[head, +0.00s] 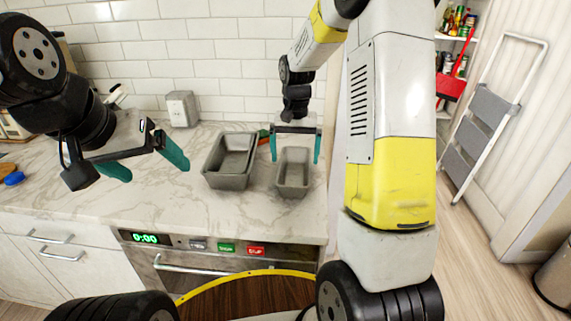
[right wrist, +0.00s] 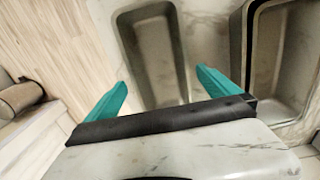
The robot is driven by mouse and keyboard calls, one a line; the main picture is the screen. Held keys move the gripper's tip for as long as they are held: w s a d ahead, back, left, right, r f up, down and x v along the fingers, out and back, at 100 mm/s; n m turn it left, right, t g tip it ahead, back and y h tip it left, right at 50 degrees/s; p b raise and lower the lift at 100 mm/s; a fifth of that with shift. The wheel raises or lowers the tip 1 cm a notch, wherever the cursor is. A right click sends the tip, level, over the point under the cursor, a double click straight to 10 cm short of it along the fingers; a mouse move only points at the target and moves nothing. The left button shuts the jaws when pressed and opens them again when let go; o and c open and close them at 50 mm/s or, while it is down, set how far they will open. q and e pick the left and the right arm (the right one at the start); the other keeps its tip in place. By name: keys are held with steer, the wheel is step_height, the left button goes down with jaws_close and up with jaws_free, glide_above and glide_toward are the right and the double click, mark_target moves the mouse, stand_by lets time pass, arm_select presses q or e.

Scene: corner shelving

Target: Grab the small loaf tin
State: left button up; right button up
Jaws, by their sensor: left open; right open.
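The small loaf tin (head: 293,188), a narrow grey metal tin, stands upright on the marble counter near its right end. It also shows in the right wrist view (right wrist: 157,55), partly cut off by the gripper. My right gripper (head: 295,158) is open above the small tin, with one teal finger to each side of it in the head view; I cannot tell how far above. A wider grey loaf tin (head: 229,182) stands just left of it and shows at the right of the right wrist view (right wrist: 250,70). My left gripper (head: 146,172) is open and empty over the counter at left.
A blue round thing (head: 14,179) lies at the far left of the counter. An oven with a green display (head: 146,238) is below the counter front. A step ladder (head: 487,118) leans at right.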

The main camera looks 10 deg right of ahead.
mark_target(294, 179)
steer(key=shift+w+f, duration=0.1)
steer(key=shift+f, duration=1.45)
steer(key=c, duration=1.6)
steer(key=shift+r, duration=0.1)
steer(key=shift+r, duration=0.1)
